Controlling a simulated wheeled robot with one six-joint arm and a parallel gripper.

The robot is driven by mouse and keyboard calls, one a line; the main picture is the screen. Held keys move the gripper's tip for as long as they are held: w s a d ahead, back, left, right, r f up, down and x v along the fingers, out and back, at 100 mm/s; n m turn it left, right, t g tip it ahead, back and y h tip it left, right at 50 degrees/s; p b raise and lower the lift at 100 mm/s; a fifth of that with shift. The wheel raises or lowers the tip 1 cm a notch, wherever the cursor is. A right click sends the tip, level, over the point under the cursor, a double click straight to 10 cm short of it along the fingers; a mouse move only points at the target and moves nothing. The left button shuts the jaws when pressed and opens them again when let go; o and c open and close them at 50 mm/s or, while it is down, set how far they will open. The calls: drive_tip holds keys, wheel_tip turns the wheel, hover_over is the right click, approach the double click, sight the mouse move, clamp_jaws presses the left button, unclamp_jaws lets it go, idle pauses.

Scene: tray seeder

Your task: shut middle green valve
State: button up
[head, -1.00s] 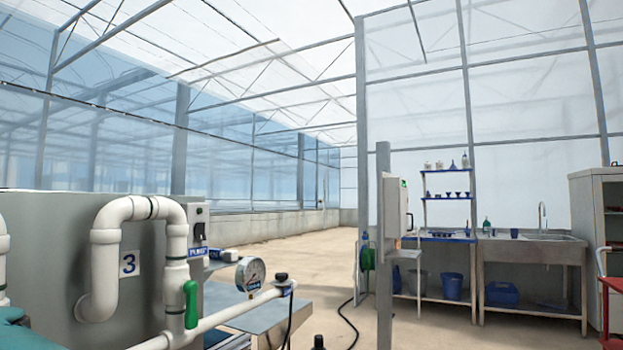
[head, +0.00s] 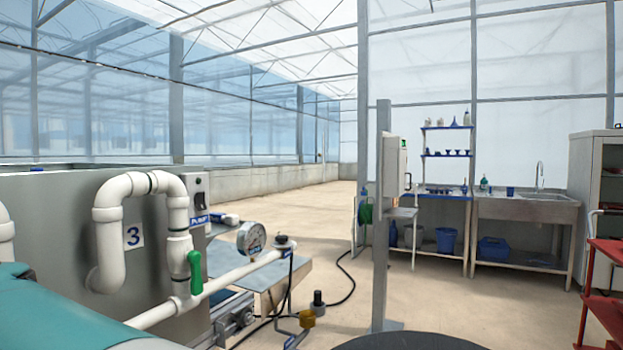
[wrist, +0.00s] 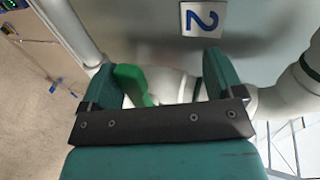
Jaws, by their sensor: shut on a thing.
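In the wrist view, my gripper (wrist: 162,74) has its two teal fingers on either side of the white piping under the number 2 plate (wrist: 201,18). The middle green valve's handle (wrist: 133,86) is between the fingers, against the left one and slanting down to the right. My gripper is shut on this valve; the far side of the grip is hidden. The head view does not show this valve. It shows another green valve handle (head: 195,272), hanging near upright on the pipe beside number 3 (head: 133,236).
A pressure gauge (head: 251,238) and a white pipe (head: 225,285) stand right of valve 3. A grey post (head: 381,230) and a red cart (head: 605,290) are farther right. Open concrete floor lies between the machine and the sink bench (head: 525,207).

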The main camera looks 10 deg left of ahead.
drive_tip(key=shift+d+r+b, duration=0.1)
drive_tip(key=shift+r+b, duration=0.4)
drive_tip(key=shift+r, duration=0.25)
drive_tip(key=shift+s+d+b, duration=0.2)
drive_tip(key=shift+d+b, duration=0.3)
drive_tip(key=shift+b, duration=0.5)
drive_tip(key=shift+c, duration=1.4)
drive_tip(key=s+d+b, duration=0.3)
drive_tip(key=d+b, duration=0.5)
drive_tip(key=b, duration=0.1)
drive_tip(key=s+d+b, duration=0.3)
drive_tip(key=d+b, duration=0.6)
drive_tip(key=shift+s+d+f, duration=0.25)
drive_tip(key=shift+d+f, duration=0.05)
drive_tip(key=shift+w, duration=0.1)
